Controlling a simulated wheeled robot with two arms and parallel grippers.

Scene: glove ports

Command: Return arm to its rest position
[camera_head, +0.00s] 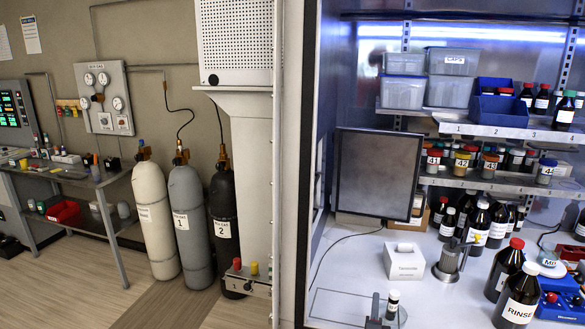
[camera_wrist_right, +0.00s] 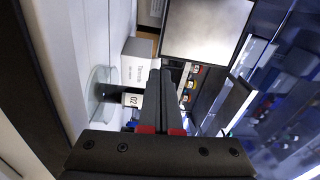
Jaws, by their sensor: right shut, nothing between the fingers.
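My right gripper (camera_head: 375,304) shows at the bottom of the head view, low over the white work surface (camera_head: 345,262) inside the cabinet. It is shut, with its dark fingers together and nothing between them. In the wrist view the closed fingers (camera_wrist_right: 158,100) point away from the camera. A small dark vial (camera_head: 392,304) with a white label stands just right of the gripper in the head view. The vial also shows beside the fingers in the wrist view (camera_wrist_right: 132,100); I cannot tell whether they touch. My left gripper is not in view.
A white tissue box (camera_head: 404,262) and a dark metal stand (camera_head: 452,260) are behind the gripper. Large brown bottles (camera_head: 518,300) stand at the right. A dark-framed panel (camera_head: 376,172) and loaded shelves (camera_head: 500,182) rise behind. Some bare surface lies left of the box.

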